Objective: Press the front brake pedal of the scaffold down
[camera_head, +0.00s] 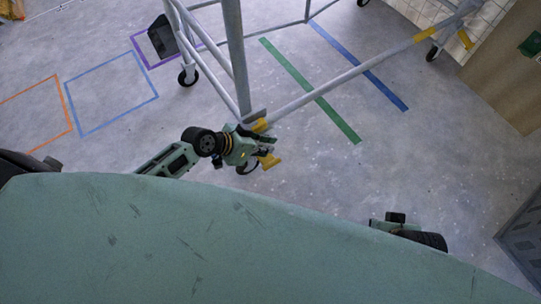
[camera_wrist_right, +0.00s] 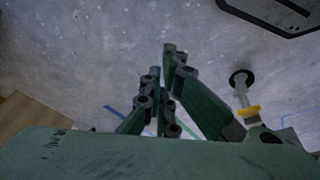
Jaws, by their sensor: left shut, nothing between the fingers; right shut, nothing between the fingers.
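The scaffold (camera_head: 233,55) is a frame of grey tubes on caster wheels in the head view. Its front brake pedal (camera_head: 269,161) is a yellow tab beside the nearest caster (camera_head: 246,168), at the foot of the near post. My left gripper (camera_head: 264,142) is shut and empty, just above the pedal in the picture. I cannot tell whether it touches the pedal. The gripper and wrist partly hide the caster. My right gripper (camera_wrist_right: 164,85) is shut and empty in the right wrist view, away from the pedal. In the head view, only part of the right arm shows past my body.
Another scaffold caster (camera_head: 433,53) with yellow parts stands at the upper right. A wooden panel (camera_head: 508,75) leans beyond it. A dark grey object (camera_head: 524,240) is at the right edge. Coloured tape lines (camera_head: 310,90) mark the floor, which is mostly clear.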

